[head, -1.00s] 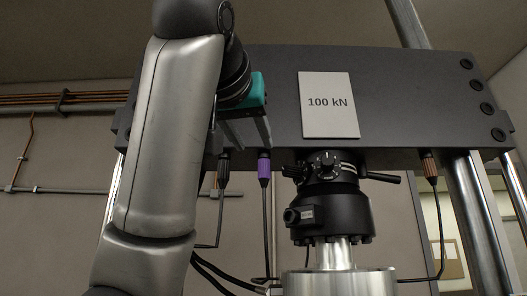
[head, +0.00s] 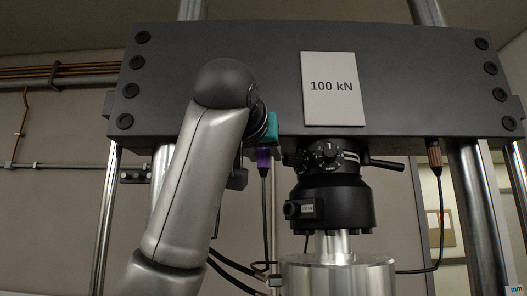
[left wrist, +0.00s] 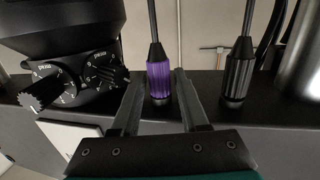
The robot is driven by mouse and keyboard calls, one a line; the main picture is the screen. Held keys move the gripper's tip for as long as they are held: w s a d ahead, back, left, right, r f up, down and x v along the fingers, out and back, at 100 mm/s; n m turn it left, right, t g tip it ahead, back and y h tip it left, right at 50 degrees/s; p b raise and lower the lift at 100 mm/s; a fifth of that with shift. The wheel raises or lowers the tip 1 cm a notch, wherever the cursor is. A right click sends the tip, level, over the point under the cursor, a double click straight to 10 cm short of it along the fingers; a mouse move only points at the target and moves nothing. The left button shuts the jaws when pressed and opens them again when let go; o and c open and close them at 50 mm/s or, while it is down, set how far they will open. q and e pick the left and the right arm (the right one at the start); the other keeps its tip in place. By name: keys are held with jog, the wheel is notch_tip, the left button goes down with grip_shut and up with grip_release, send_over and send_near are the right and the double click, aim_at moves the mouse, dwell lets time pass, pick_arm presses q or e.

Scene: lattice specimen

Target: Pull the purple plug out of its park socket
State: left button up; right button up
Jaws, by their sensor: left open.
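The purple plug (head: 263,157) hangs under the dark crosshead, just left of the black load cell, with a cable running down from it. In the left wrist view the purple plug (left wrist: 159,80) shows between the two fingers of my left gripper (left wrist: 159,76). The fingers are open, one on each side, with gaps to the plug, and I see no grip on it. In the head view my arm and the teal gripper body hide the fingertips. My right gripper is not in view.
A black plug (left wrist: 237,75) sits close beside the purple one. The black load cell (head: 332,195) with knobs and a handle stands on the other side. A brown plug (head: 434,155) hangs farther right. The crosshead (head: 220,45) carries a 100 kN plate (head: 333,88).

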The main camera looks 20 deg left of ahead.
pick_arm(q)
grip_shut()
dwell(0.7)
dwell(0.3)
